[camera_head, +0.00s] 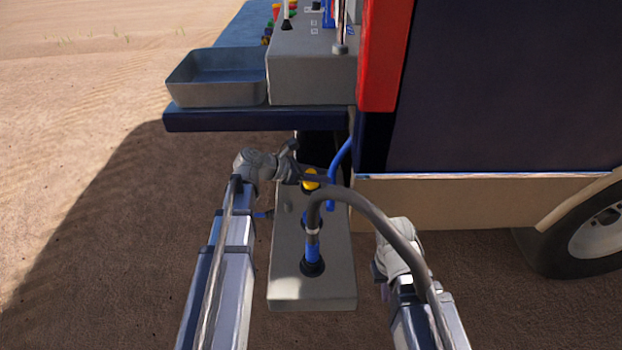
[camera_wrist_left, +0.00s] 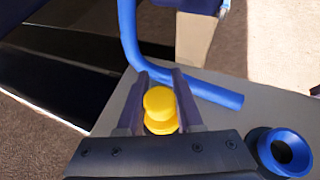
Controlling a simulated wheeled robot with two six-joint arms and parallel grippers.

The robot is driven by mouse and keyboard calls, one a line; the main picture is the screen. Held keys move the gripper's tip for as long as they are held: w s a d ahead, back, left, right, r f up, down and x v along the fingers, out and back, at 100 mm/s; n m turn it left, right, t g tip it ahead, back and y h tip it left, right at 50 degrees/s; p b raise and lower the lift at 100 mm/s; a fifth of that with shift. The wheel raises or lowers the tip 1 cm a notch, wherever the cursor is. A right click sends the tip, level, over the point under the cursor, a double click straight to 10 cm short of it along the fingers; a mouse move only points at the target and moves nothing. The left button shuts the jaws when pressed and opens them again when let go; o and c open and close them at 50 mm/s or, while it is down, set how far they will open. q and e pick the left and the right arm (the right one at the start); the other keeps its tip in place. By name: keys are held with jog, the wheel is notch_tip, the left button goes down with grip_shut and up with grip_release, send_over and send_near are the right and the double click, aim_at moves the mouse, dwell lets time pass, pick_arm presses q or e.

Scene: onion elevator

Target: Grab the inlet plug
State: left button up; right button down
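The yellow plug (camera_head: 310,181), which I take as the inlet plug, stands at the far end of the grey box (camera_head: 287,285). In the left wrist view the yellow plug (camera_wrist_left: 160,105) has a round cap above a wider round part. My left gripper (camera_wrist_left: 161,90) has one finger on each side of it. A small gap seems to show on the right, and firm contact is not visible. In the head view my left gripper (camera_head: 300,177) reaches the plug from the left. My right gripper (camera_head: 380,272) is right of the box, its fingers mostly hidden.
A thick grey hose ends in a blue connector (camera_head: 313,252) on the box. A blue pipe (camera_head: 338,165) runs down behind the plug. A blue ring socket (camera_wrist_left: 285,152) is beside my left gripper. A ledge with a grey tray (camera_head: 215,98) and the vehicle's wheel (camera_head: 598,232) stand beyond.

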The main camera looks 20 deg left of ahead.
pick_arm(q)
grip_shut()
jog(key=shift+r, duration=0.1)
notch_tip(320, 180, up, 10)
jog(key=p, duration=1)
